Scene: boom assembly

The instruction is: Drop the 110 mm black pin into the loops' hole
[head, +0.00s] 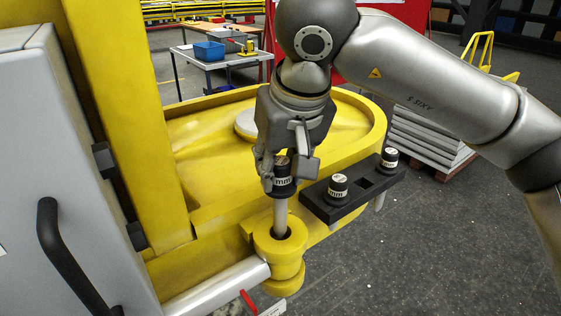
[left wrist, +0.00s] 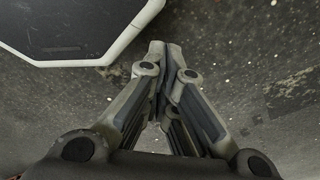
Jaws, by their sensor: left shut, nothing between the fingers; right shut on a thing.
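The black-headed pin (head: 283,186) is upright in my right gripper (head: 287,170), which is shut on its black head. Its pale shaft points down, and the lower end is at the hole of the yellow loops (head: 291,247). The tip is hidden inside the upper loop's opening, so I cannot tell how deep it sits. The loops are stacked at the end of a silver cylinder. My left gripper shows only in the left wrist view (left wrist: 166,48), shut and empty above the dark floor.
A black holder (head: 349,198) right of the loops carries two more black-headed pins (head: 337,186) (head: 389,158). The yellow boom structure (head: 205,140) and a grey cabinet (head: 60,180) with a black handle stand left. A table with a blue bin (head: 209,51) is behind.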

